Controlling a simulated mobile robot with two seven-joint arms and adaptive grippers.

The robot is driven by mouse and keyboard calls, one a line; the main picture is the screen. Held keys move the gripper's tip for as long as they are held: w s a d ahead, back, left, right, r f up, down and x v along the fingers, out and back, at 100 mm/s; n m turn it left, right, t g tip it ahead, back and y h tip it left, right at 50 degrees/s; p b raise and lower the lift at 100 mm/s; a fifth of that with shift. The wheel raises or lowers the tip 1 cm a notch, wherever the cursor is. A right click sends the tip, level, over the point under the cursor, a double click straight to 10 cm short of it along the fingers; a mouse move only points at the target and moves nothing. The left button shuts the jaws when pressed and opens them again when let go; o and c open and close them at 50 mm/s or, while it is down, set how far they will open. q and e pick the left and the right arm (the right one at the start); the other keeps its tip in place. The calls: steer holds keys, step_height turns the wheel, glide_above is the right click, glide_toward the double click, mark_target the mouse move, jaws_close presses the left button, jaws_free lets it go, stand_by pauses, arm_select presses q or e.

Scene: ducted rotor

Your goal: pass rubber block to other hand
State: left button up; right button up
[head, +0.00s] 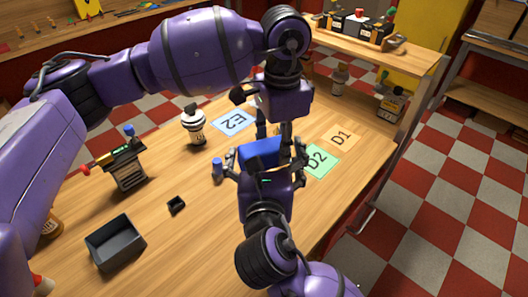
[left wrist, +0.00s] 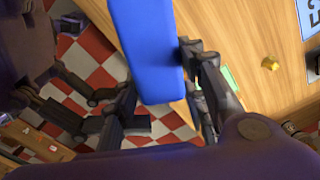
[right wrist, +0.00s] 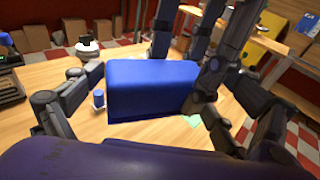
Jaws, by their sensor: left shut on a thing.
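The blue rubber block (head: 259,152) is held above the table in the head view. My left gripper (head: 277,138) reaches it from above and is shut on it. In the left wrist view the block (left wrist: 148,50) runs up from between the left fingers. My right gripper (head: 265,163) comes from the near side and is open, with its fingers spread to either side of the block. In the right wrist view the block (right wrist: 152,90) fills the middle between the fingers. Any contact on the block's right side is hidden by overlapping fingers.
On the table (head: 200,225) lie a blue E2 card (head: 234,121), a green D2 card (head: 319,160) and an orange D1 card (head: 342,137).

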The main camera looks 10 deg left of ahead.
arm_select(q)
steer(key=shift+s+d, duration=0.3)
steer(key=shift+d, duration=0.15)
arm_select(e)
steer(key=shift+a, duration=0.35)
steer(key=shift+c, duration=0.3)
arm_select(q)
steer(key=o, duration=1.3)
steer(key=shift+c, duration=0.2)
arm_select(e)
steer(key=shift+c, duration=0.7)
arm_select(q)
steer(key=shift+a, duration=0.1)
steer(key=shift+w+r, duration=0.1)
steer(key=shift+r, duration=0.05)
steer(key=shift+r, duration=0.3)
step_height(320, 180, up, 11)
steer(key=shift+a, duration=0.15)
arm_select(e)
steer(key=shift+d, duration=0.2)
